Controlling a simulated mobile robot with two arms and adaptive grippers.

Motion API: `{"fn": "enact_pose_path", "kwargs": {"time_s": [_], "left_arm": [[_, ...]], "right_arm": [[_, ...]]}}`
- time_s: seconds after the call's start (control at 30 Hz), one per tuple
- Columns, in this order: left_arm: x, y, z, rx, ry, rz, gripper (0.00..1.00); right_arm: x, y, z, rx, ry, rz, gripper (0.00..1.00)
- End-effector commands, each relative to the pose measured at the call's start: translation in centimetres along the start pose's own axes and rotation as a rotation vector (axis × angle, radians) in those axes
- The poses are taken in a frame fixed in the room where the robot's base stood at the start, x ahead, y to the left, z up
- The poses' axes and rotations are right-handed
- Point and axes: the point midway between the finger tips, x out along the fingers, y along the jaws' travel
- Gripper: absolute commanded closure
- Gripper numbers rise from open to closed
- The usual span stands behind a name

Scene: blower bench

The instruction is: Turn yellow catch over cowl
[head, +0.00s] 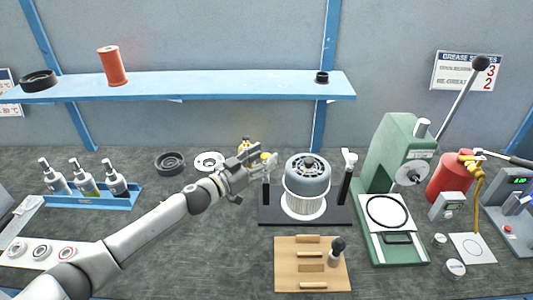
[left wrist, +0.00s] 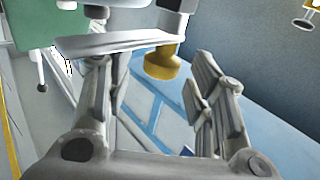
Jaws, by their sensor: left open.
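The grey-blue cowl (head: 308,172) sits on a white ribbed cylinder (head: 303,206) in a black stand (head: 310,216) with a post on each side. The yellow catch (head: 268,157) is at the top of the left post, partly hidden by my gripper. My left gripper (head: 257,163) is open beside it, left of the cowl. In the left wrist view, the catch's yellow end (left wrist: 163,64) shows between the spread fingers (left wrist: 155,80), apparently untouched. My right gripper is not in view.
A wooden block board (head: 286,262) lies in front of the stand. A green press (head: 392,150) stands close on the right. A small yellow item (head: 245,145) and dark rings (head: 170,163) lie behind my arm. A blue shelf (head: 200,86) runs above.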

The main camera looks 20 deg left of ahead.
Motion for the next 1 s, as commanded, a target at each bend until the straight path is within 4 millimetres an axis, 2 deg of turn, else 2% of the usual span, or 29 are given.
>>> {"fn": "enact_pose_path", "kwargs": {"time_s": [0.07, 0.17, 0.53, 0.9, 1.0], "left_arm": [[0.9, 0.0, -0.1, -0.001, 0.001, -0.001, 0.5], [1.5, 0.0, -0.1, 0.0, 0.001, -0.001, 0.5], [1.9, 0.0, 0.1, 0.0, -0.001, 0.0, 0.5], [1.9, 0.0, 0.1, 0.0, -0.001, 0.0, 0.98], [1.9, 0.0, 0.1, 0.0, -0.001, 0.0, 1.0]], "right_arm": [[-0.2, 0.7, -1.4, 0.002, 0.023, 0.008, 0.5], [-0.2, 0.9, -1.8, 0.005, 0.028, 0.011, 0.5], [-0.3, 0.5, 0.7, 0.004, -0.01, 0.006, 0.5], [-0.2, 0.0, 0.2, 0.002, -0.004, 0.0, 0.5], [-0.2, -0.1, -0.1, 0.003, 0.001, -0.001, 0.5]]}}
